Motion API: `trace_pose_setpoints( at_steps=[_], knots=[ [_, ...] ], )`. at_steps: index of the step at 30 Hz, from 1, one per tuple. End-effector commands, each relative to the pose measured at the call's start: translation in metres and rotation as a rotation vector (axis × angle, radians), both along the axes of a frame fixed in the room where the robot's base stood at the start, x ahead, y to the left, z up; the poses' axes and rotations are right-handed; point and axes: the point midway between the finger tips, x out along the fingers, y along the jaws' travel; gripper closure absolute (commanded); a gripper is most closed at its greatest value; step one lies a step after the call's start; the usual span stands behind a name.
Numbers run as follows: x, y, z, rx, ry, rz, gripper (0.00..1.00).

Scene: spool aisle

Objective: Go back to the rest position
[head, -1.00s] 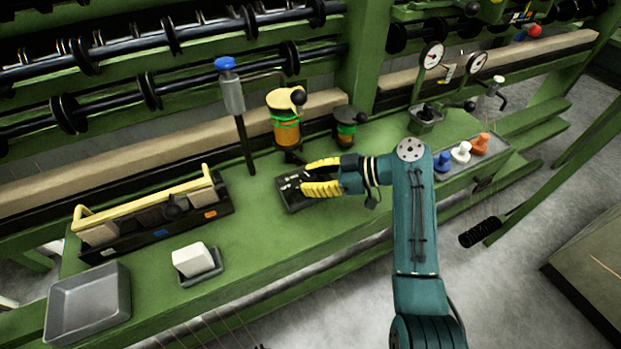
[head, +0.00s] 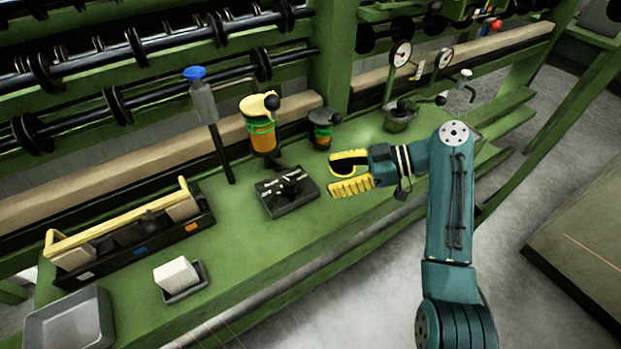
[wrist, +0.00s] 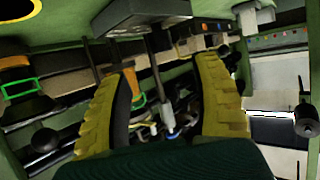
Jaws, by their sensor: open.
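My gripper (head: 342,176) with its yellow ridged fingers is open and empty in the head view. It is above the green bench, just right of a dark fixture plate (head: 287,193) with a small black knob and light metal parts, and apart from it. In the wrist view the two yellow fingers (wrist: 165,100) stand wide apart with nothing gripped between them.
Behind the plate stand an orange and yellow pot (head: 262,137) and a smaller dark pot (head: 322,130). A blue-topped post (head: 206,105), a yellow-handled tool tray (head: 133,245), a white block (head: 176,274) and a grey tray (head: 68,325) are to the left. Gauges (head: 401,54) stand behind right.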

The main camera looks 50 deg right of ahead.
Motion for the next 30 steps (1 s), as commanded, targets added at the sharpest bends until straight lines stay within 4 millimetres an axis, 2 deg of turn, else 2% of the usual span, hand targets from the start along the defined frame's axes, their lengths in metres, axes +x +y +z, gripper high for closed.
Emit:
trace_pose_setpoints(
  at_steps=[5,23,26,29,30],
  knots=[
    [-0.009,-0.006,0.004,0.002,0.000,0.001,0.35],
    [-0.006,-0.003,0.007,0.001,-0.001,0.008,0.35],
    [0.019,0.030,0.018,0.009,0.005,0.080,0.35],
    [0.055,0.098,0.023,0.036,0.024,0.210,0.35],
    [0.068,0.130,0.028,0.025,0.026,0.268,0.35]
  ],
)
